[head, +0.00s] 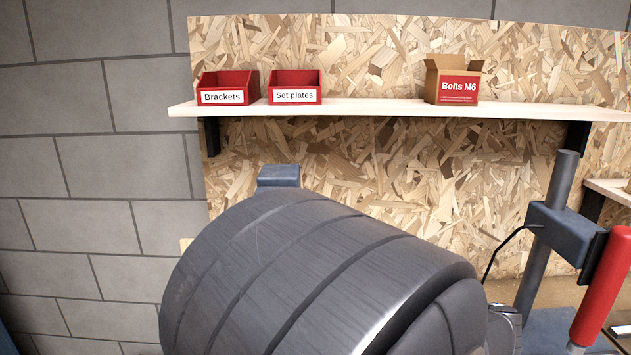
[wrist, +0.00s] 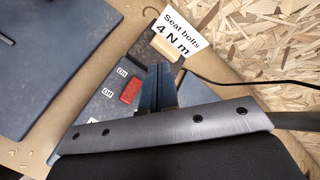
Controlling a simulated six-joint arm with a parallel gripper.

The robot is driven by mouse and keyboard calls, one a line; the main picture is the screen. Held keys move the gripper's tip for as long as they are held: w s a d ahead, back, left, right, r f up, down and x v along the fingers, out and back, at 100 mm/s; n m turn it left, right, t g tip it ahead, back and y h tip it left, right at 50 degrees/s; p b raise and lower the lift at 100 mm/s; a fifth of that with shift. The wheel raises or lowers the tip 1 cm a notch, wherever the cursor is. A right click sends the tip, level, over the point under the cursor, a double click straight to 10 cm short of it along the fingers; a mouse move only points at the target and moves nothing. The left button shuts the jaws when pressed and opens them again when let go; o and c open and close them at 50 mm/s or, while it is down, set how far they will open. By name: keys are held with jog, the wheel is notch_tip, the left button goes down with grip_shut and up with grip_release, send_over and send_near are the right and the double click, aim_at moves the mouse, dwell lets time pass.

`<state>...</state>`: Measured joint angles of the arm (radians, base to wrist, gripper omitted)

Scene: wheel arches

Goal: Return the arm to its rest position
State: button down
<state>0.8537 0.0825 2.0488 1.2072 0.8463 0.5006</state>
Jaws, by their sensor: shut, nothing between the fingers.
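My gripper (wrist: 160,70) shows in the wrist view as two dark blue fingers pressed side by side, pointing away from the camera. It is shut with nothing held. Behind its fingers, the grey edge and black body fill the bottom of the view. The fingertips lie in front of a blue surface with a red switch (wrist: 131,90) marked On and Off. A white sign (wrist: 174,35) reading "Seat bolts 4 N m" is just beyond the tips. I cannot make out the fingers in the head view.
A shelf (head: 370,108) holds a Brackets bin (head: 226,84), a Set plates bin (head: 295,82) and a Bolts M6 box (head: 452,85). A grey post (head: 566,180) and red handle (head: 606,280) stand at right. A dark cable (wrist: 240,83) runs right of the fingers.

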jog(key=shift+r, duration=0.3)
jog(key=shift+f, duration=0.1)
